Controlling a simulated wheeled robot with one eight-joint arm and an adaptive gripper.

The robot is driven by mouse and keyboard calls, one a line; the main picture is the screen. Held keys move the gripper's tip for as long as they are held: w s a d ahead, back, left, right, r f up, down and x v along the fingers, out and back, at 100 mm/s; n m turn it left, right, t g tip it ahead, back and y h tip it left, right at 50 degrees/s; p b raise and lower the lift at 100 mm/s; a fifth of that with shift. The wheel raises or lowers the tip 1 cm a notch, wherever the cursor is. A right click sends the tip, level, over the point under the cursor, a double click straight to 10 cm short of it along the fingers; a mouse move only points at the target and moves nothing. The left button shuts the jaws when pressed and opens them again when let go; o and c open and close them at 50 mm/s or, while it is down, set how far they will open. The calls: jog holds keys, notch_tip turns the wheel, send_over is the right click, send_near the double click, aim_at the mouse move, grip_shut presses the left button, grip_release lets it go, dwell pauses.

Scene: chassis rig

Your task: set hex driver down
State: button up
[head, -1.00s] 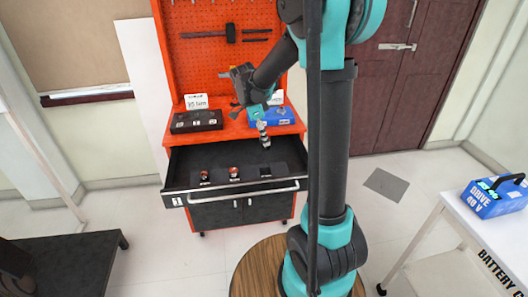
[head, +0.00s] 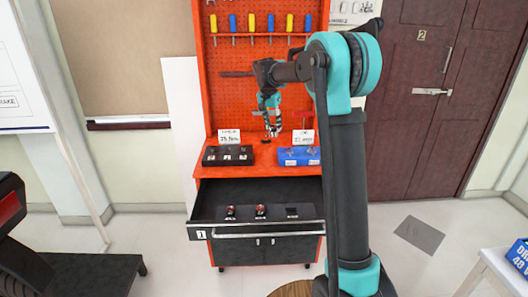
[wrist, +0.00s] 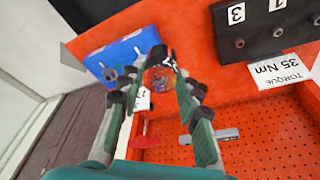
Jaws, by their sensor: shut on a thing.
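My gripper (head: 272,130) is above the red bench top, between the black block and the blue block. It is shut on a short dark cylinder with white marking, which I take to be the hex driver (wrist: 160,62); it sits between the fingertips in the wrist view. In the head view the driver is small and its lower end cannot be made out clearly. The bench top (head: 252,172) is bare in front of the blocks. The open drawer (head: 205,215) below holds two red-topped pieces, and its third, right-hand place looks empty.
A black block (head: 228,156) with a torque card (head: 229,136) stands at left on the bench. A blue block (head: 299,157) with a card (head: 303,137) stands at right. Behind rises a red pegboard (head: 285,60) with hanging screwdrivers. The drawer sticks out in front.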

jog(key=w+a+r+n+y, duration=0.25)
jog(key=w+n, duration=0.45)
jog(key=w, duration=0.4)
jog(key=shift+t+h, duration=0.3)
jog(key=shift+h, duration=0.05)
jog(key=f, duration=1.2)
jog(key=a+f, duration=0.1)
jog(key=f, duration=0.5)
jog(key=shift+f, duration=0.35)
jog(key=o, duration=1.2)
jog(key=shift+f, duration=0.1)
